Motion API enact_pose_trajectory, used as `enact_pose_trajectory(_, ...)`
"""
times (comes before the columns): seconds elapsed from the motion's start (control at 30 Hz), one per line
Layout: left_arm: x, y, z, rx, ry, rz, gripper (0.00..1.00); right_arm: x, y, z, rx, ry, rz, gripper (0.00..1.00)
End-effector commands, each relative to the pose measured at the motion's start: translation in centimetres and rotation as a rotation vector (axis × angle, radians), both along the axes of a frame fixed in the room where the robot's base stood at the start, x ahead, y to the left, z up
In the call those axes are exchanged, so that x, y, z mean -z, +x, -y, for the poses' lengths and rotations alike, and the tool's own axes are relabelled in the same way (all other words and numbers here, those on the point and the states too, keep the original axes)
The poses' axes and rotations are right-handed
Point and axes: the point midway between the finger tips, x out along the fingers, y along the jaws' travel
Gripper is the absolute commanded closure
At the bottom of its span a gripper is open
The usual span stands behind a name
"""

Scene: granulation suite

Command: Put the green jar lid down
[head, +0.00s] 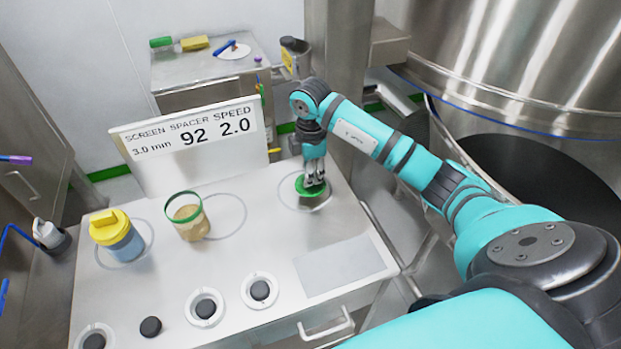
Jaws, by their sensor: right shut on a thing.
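The green jar lid (303,188) is at the right end of the steel bench, over a marked circle (287,205) on the top. My right gripper (314,182) points down and is shut on the lid. I cannot tell whether the lid touches the bench top or is just above it. An open glass jar with a green rim (188,220) and tan contents stands left of the lid, in or near the middle circle. My left gripper is not in view.
A jar with a yellow lid and blue contents (120,240) stands at the left. A sign (190,145) rises behind the jars. Round white holders and black discs (206,308) line the front edge. A grey rectangular pad (340,264) lies bare at front right.

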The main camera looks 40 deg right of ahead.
Motion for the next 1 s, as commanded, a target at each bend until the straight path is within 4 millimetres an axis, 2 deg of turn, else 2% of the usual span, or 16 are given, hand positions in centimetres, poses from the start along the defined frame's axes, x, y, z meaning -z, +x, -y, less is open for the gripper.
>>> enact_pose_trajectory(0.2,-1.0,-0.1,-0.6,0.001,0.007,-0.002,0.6,2.6,-0.1,-0.1,0.0,0.001,-0.003,1.0)
enact_pose_trajectory(0.53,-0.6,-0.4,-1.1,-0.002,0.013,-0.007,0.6,3.1,-0.1,0.0,0.0,0.0,-0.001,1.0)
enact_pose_trajectory(0.57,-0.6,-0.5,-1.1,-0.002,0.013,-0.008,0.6,3.1,-0.1,0.0,0.0,0.0,-0.001,0.83)
enact_pose_trajectory(0.73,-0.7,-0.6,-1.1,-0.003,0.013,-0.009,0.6,3.0,-0.1,0.0,0.0,0.0,-0.001,0.61)
enact_pose_trajectory(1.0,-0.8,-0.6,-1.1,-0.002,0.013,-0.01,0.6,2.9,-0.1,0.0,0.0,0.0,-0.001,0.61)
